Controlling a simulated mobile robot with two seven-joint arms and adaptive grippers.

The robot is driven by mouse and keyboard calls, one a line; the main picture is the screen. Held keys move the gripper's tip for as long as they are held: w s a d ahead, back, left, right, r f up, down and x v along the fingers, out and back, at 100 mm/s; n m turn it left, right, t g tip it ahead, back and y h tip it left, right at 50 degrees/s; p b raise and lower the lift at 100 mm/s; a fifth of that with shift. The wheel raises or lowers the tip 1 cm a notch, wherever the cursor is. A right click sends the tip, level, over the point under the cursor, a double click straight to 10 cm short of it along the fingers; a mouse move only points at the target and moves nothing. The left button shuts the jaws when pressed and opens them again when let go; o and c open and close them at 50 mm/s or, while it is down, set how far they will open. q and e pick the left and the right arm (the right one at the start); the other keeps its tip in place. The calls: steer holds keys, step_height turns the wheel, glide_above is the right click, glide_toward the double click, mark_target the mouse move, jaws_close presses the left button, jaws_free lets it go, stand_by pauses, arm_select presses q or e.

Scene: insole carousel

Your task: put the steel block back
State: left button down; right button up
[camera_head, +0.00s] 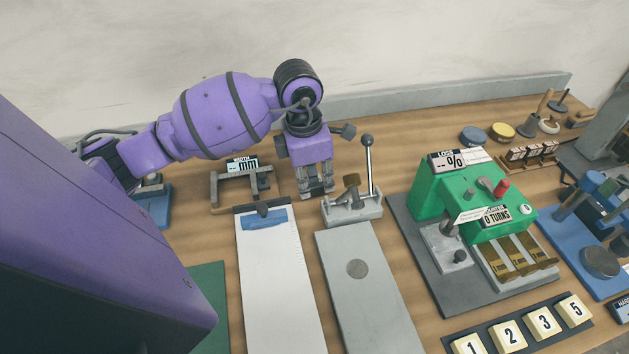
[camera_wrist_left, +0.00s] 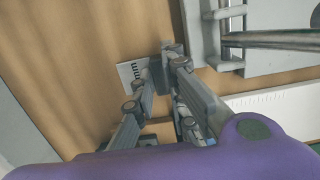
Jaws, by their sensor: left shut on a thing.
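My left gripper (camera_head: 316,188) points down at the back of the table, between the width gauge (camera_head: 240,186) and the lever fixture (camera_head: 352,206). In the left wrist view its fingers (camera_wrist_left: 160,62) are closed on a small grey piece (camera_wrist_left: 167,48), which I take to be the steel block. Most of the block is hidden by the fingers, and in the head view I cannot make it out clearly. I cannot tell whether it touches the table. A small white card with black marks (camera_wrist_left: 131,72) lies beside the fingertips in the left wrist view. My right gripper is not in view.
The lever fixture's upright lever (camera_head: 368,165) stands close right of the gripper. In front are a white ruled board (camera_head: 275,290) and a grey plate (camera_head: 380,310). A green machine (camera_head: 440,195) stands further right. Bare wood shows behind the fixture.

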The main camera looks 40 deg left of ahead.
arm_select(q)
steer(key=shift+f, duration=0.25)
steer(key=shift+f, duration=0.1)
steer(key=shift+f, duration=0.15)
steer(key=c, duration=1.8)
jaws_free()
steer(key=shift+o, duration=0.2)
step_height(320, 180, up, 12)
steer(key=s, duration=0.1)
steer(key=shift+a+r, duration=0.2)
steer(key=shift+a, duration=0.25)
